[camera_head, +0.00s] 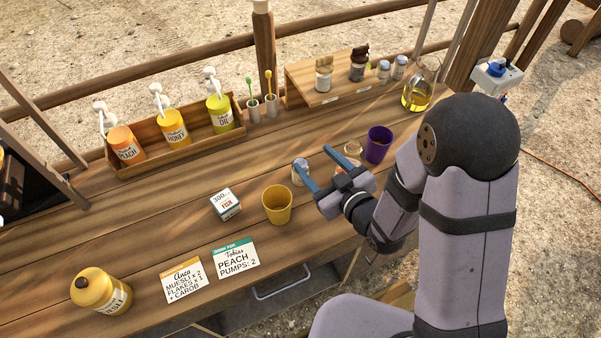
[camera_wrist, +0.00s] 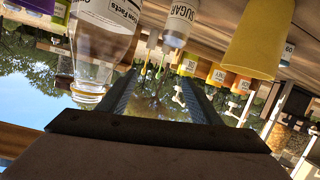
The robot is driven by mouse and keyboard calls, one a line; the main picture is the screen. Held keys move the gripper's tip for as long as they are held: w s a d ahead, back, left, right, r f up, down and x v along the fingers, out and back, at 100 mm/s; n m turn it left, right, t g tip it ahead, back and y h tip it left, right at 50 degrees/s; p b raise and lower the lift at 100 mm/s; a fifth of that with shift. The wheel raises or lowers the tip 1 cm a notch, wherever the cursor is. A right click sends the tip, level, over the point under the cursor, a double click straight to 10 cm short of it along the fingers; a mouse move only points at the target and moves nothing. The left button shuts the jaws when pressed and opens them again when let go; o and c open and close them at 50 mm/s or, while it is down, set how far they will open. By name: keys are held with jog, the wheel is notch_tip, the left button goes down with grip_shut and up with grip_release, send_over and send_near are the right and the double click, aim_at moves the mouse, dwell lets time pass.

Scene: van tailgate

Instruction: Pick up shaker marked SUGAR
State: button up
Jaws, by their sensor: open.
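The shaker marked SUGAR (camera_wrist: 178,22) shows its label in the wrist view, where the scene appears upside down. In the head view it is the small pale shaker (camera_head: 299,172) standing on the counter, partly behind one finger. My gripper (camera_head: 312,157) is open and empty, its two blue fingers pointing toward the back of the counter. The left finger passes close beside the shaker; I cannot tell whether they touch. In the wrist view, my gripper (camera_wrist: 160,82) has its fingers spread, with the shaker above the right fingertip in the picture.
Close by stand a yellow cup (camera_head: 277,205), a clear jar with a nutrition label (camera_wrist: 103,35) and a purple cup (camera_head: 379,144). A small FISH box (camera_head: 226,204) sits left. Pump bottles stand in a wooden tray (camera_head: 180,152) behind. Bare counter lies behind the shaker.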

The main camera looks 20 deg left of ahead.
jog(key=shift+m+g+h, duration=0.3)
jog(key=shift+m+h, duration=0.2)
jog(key=shift+m, duration=0.4)
jog(key=f, duration=0.2)
jog(key=s+f, duration=0.1)
jog(key=f, duration=0.3)
jog(key=shift+s+d+f+b, duration=0.15)
jog(key=shift+s+d+b, duration=0.25)
jog(key=shift+d+f, duration=0.15)
jog(key=shift+f, duration=0.3)
jog(key=shift+b+x, duration=1)
jog(key=shift+b, duration=0.05)
jog(key=shift+w, duration=0.1)
jog(key=shift+w+a+f+p, duration=0.2)
jog(key=shift+w+a+p, duration=0.1)
jog(key=shift+a+p, duration=0.3)
jog(key=shift+p+x, duration=0.55)
jog(key=shift+x, duration=1.35)
jog(key=shift+f, duration=0.15)
jog(key=c, duration=1.2)
